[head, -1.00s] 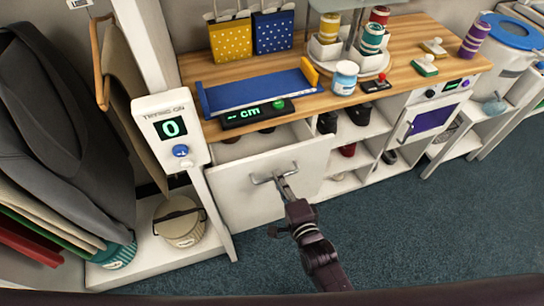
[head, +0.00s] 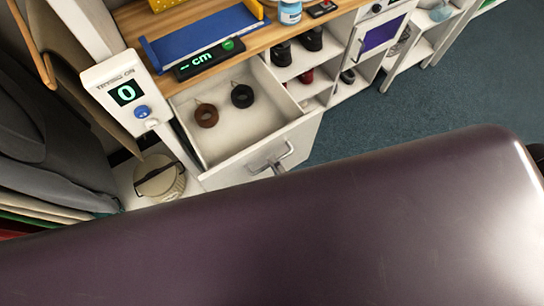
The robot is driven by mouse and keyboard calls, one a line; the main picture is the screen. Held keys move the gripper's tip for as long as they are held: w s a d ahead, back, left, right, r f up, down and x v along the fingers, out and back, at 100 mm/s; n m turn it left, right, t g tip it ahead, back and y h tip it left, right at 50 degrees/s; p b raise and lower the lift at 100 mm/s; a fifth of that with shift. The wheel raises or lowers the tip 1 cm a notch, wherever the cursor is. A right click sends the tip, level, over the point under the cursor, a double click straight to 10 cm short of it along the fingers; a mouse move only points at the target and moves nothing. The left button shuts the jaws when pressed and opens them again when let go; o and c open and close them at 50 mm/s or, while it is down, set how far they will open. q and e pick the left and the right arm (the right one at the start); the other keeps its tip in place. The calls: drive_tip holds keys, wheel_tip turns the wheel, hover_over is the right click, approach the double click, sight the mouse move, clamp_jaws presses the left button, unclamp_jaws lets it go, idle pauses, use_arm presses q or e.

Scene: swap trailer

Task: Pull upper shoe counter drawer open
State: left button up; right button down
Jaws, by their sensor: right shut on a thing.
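The upper shoe counter drawer (head: 237,157) is pulled out from under the wooden counter, and its inside shows from above. A brown coil (head: 206,115) and a black coil (head: 242,96), which look like rolled belts, lie on its white floor. The drawer's grey bar handle (head: 289,149) is on its front face. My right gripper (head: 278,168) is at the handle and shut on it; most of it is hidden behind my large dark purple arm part. My left gripper is not in view.
A white post with a display (head: 126,94) stands just left of the drawer. A lidded bucket (head: 160,178) is below it. A blue measuring tray (head: 205,38) lies on the counter (head: 150,22). Shoe cubbies (head: 310,88) are right of the drawer, with clear floor (head: 425,95) beyond.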

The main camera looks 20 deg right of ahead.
idle(0.3)
drive_tip(key=c, duration=2.1)
unclamp_jaws()
drive_tip(key=v, duration=1.2)
drive_tip(key=shift+d, duration=0.1)
drive_tip(key=shift+f, duration=0.1)
